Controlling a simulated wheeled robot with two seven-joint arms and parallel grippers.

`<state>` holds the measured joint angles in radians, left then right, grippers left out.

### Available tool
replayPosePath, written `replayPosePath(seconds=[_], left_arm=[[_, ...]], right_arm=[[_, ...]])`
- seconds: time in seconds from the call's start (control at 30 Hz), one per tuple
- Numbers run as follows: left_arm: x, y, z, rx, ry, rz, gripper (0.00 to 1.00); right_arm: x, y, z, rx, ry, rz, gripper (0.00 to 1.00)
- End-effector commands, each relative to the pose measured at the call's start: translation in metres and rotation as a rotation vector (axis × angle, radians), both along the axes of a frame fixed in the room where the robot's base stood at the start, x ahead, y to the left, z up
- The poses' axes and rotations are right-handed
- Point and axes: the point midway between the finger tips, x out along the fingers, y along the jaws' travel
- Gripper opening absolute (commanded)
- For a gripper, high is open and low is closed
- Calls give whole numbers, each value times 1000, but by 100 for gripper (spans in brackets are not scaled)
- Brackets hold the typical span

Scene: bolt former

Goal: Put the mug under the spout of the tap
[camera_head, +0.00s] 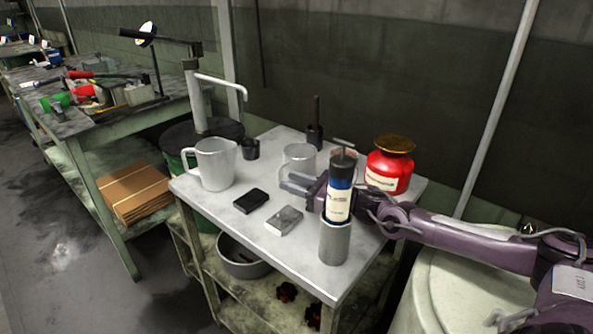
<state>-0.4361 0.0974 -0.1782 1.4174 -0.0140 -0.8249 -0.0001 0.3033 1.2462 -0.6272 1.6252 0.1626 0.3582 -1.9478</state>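A pale grey mug (299,156) stands upright on the white tabletop, near its back edge. The tap (222,84) is a white pipe rising behind the table's left corner, its spout bent down at the right end, to the left of the mug and higher. My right gripper (292,184) reaches in from the right, at the near side of the mug. Its fingers look apart, with a gap between them; whether they touch the mug I cannot tell. A blue-black canister hides part of my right wrist. My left gripper is out of view.
A white jug (214,164) and a small dark cup (250,149) stand left of the mug. A black box (251,201) and a grey box (284,220) lie in front. The canister (339,190) on a grey cylinder and a red jar (389,168) stand near my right arm.

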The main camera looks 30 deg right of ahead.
Motion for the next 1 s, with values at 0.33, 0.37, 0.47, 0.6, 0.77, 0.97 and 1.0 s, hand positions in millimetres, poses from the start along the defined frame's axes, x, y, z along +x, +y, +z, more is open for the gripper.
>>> replayPosePath(seconds=[0.33,0.37,0.47,0.6,0.77,0.97,1.0], left_arm=[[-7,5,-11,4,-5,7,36],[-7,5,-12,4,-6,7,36],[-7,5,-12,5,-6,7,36],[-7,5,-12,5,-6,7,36],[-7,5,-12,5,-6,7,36],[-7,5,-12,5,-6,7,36],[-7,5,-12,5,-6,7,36]], right_arm=[[40,19,5,3,-2,-1,31],[41,20,5,3,-1,-1,31],[43,21,4,1,0,0,31],[43,21,4,1,0,-1,31],[43,21,4,1,0,-1,13],[42,21,4,1,0,-1,0],[42,21,4,1,0,-1,0]])
